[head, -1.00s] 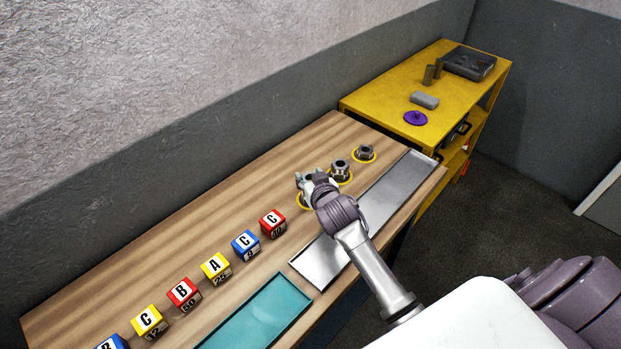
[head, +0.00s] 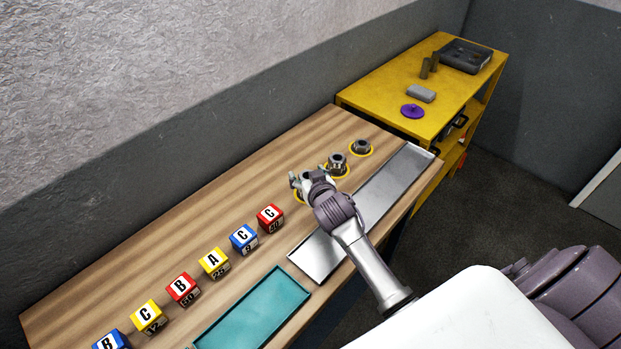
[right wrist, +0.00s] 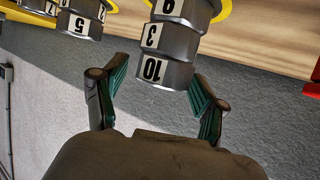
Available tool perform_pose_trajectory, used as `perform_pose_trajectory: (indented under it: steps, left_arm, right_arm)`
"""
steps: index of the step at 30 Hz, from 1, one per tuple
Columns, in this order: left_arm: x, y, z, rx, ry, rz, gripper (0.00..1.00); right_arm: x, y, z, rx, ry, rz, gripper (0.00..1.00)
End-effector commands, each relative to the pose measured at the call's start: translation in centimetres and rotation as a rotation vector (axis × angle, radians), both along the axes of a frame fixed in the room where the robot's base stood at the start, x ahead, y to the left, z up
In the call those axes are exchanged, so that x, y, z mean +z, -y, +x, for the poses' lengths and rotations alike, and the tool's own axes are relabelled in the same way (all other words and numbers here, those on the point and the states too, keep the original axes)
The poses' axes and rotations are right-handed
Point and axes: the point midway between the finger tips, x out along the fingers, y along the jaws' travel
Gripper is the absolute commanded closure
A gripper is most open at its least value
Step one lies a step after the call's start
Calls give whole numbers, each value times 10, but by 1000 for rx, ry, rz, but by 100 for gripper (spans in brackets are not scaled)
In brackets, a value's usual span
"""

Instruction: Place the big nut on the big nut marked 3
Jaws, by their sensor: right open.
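A stack of metal nuts shows in the right wrist view, with labels 10, 3 and one like 9. The big nut marked 10 (right wrist: 163,70) is at the end nearest my gripper and touches the big nut marked 3 (right wrist: 168,40). My right gripper (right wrist: 158,78) is open, with one finger on each side of the nut marked 10 and gaps beside it. In the head view my right gripper (head: 303,181) is at the nearest yellow ring and hides most of this stack. My left gripper is not in view.
Two more nut stacks, a middle one (head: 338,161) and a far one (head: 361,147), stand on yellow rings. A metal tray (head: 391,184) and a teal tray (head: 255,308) lie along the front. Lettered cubes, such as a red one (head: 270,218), line the wooden bench (head: 190,225).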

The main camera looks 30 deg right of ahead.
Motion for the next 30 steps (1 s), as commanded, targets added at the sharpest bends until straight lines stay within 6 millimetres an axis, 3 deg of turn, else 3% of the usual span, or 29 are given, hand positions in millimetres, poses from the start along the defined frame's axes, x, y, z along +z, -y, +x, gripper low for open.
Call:
perform_pose_trajectory:
  steps: [5, 18, 30]
  left_arm:
    - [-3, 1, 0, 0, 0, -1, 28]
    - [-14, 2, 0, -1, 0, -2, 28]
    - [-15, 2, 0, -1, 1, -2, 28]
  right_arm:
    - [7, -4, -18, 1, 2, 0, 28]
    - [40, -18, -96, 0, 0, 1, 28]
    - [47, -21, -109, 0, 1, 0, 28]
